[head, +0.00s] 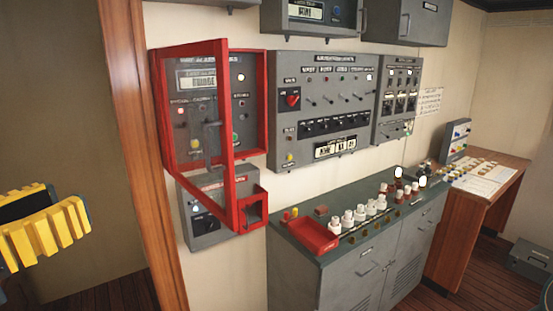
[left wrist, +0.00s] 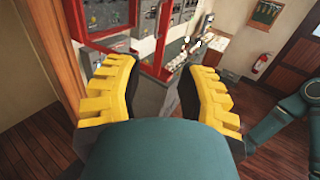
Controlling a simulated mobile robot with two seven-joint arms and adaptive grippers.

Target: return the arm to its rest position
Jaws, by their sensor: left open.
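My left gripper (head: 42,232) is at the left edge of the head view, in front of the dark wall and clear of the panels. Its yellow ridged fingers also show in the left wrist view (left wrist: 160,88), spread apart with nothing between them. My teal arm link (left wrist: 292,118) shows at the right of the left wrist view.
A red-framed cover (head: 230,140) stands swung open from the wall panel, right of a wooden post (head: 140,150). A grey cabinet (head: 345,275) bears a red tray (head: 313,237) and several white knobs. A wooden desk (head: 480,205) stands farther right. A fire extinguisher (left wrist: 262,62) hangs on the wall.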

